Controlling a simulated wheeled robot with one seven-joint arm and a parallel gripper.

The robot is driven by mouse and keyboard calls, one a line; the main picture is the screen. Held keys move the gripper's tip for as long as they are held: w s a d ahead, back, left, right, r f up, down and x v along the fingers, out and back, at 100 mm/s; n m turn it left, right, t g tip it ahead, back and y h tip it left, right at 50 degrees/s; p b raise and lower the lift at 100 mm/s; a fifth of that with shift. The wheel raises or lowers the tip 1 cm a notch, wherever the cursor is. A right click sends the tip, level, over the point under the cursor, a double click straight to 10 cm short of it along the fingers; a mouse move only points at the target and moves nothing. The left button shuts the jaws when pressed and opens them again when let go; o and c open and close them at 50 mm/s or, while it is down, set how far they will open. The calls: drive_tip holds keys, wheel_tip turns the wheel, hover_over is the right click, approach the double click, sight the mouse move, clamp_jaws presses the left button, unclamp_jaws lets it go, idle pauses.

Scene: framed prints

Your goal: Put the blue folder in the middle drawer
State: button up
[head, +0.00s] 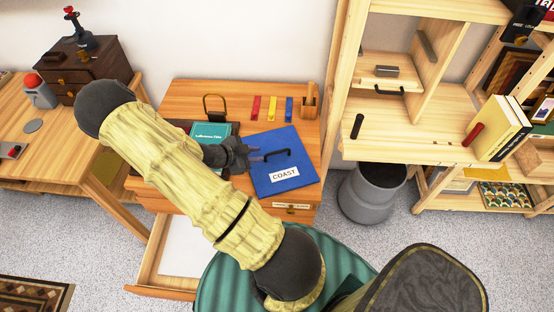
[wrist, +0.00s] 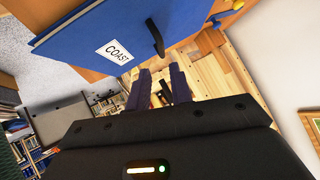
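The blue folder (head: 272,172), with a black handle and a white COAST label, lies on the right part of the wooden desk top. It also shows in the wrist view (wrist: 85,40), at the upper left. My gripper (head: 260,155) is just left of the folder's handle, low over the folder. In the wrist view the two fingers (wrist: 157,80) are apart and the handle is beyond their tips, not between them. An open drawer (head: 184,246) with a pale, empty-looking inside juts out at the desk's lower front. Whether it is the middle one I cannot tell.
A teal book (head: 213,131) lies left of the folder, partly behind my arm. Red, yellow and blue strips (head: 272,108) lie behind it. A closed, labelled drawer front (head: 291,207) is below the folder. A grey bin (head: 371,192) stands right of the desk, by wooden shelving (head: 415,140).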

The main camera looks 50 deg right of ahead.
sight(276, 152)
drive_tip(key=x, duration=0.6)
drive_tip(key=shift+s+d, duration=0.1)
drive_tip(key=x, duration=0.5)
drive_tip(key=shift+d, duration=0.15)
drive_tip(key=shift+r, duration=0.1)
clamp_jaws()
idle(0.3)
